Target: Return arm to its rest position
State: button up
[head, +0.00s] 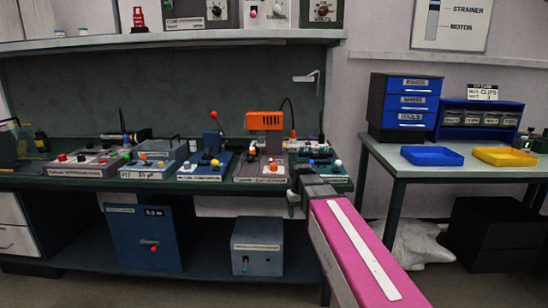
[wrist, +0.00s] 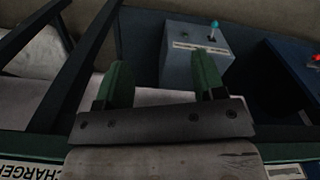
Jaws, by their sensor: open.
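My pink arm link (head: 358,255) reaches from the lower right of the head view toward the front edge of the workbench (head: 95,184). Its dark grey wrist end is beside the right end of the bench, and the fingers cannot be made out there. In the wrist view my gripper (wrist: 164,82) has two green fingers spread wide apart, with nothing between them. Beyond the fingers stands a grey box (wrist: 190,62) with a light blue toggle; the fingers appear apart from it.
The bench top holds several devices, including an orange-topped unit (head: 264,121). A grey box (head: 256,247) and a blue cabinet (head: 145,238) stand on the lower shelf. A side table (head: 470,165) carries a blue tray (head: 432,156) and a yellow tray (head: 504,157).

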jog(key=s+d+f+m, duration=0.1)
jog(key=s+d+f, duration=0.3)
jog(key=s+f, duration=0.2)
jog(key=s+d+f+m, duration=0.2)
jog(key=s+d+f, duration=0.3)
jog(key=f, duration=0.6)
jog(key=shift+s, duration=1.2)
